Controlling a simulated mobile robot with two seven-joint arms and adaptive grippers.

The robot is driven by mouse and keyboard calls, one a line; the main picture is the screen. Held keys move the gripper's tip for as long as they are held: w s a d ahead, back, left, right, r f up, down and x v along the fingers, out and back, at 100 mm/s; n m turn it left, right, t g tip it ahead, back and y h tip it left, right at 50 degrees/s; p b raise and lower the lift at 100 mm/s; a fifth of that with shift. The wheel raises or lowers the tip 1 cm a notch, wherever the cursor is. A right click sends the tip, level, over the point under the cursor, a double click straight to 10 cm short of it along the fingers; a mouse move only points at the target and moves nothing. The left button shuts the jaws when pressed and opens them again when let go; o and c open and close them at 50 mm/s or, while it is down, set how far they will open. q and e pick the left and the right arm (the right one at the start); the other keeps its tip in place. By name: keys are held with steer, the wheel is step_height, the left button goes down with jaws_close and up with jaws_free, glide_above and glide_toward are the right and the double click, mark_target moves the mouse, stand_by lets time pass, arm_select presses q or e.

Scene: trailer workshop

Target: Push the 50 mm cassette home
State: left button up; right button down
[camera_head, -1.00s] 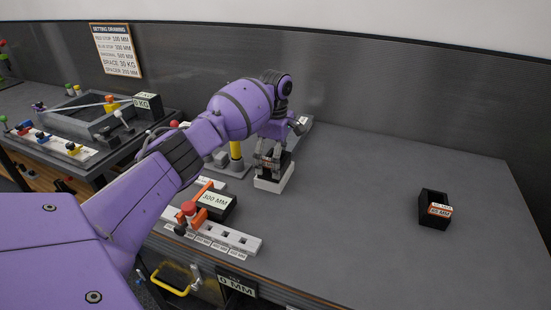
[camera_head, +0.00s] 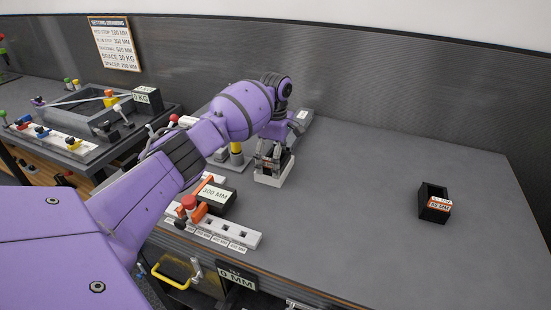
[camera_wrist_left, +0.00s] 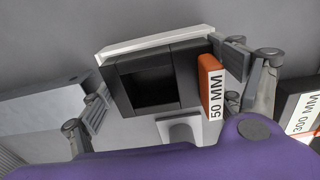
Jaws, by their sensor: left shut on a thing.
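In the left wrist view a black housing (camera_wrist_left: 122,88) with a square opening sits against a white base (camera_wrist_left: 150,43). The orange 50 mm cassette (camera_wrist_left: 208,85), with its white label facing me, stands at the housing's right side and juts out a little. My left gripper (camera_wrist_left: 165,85) is shut across both: one finger is at the housing's left side, the other at the cassette's outer side. In the head view my left gripper (camera_head: 273,157) points down over the white base (camera_head: 268,180); the cassette is hidden there. My right gripper is not in view.
A black holder (camera_head: 433,207) with orange-and-white labelled pieces stands on the right of the bench. A 300 MM block (camera_head: 216,201) and a white slotted rail (camera_head: 235,234) lie in front, left of the gripper. The bench's middle right is clear.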

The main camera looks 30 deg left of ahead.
arm_select(q)
steer(key=o, duration=1.5)
steer(key=shift+o, duration=0.4)
steer(key=shift+f, duration=0.1)
steer(key=shift+f, duration=0.1)
step_height(320, 180, up, 12)
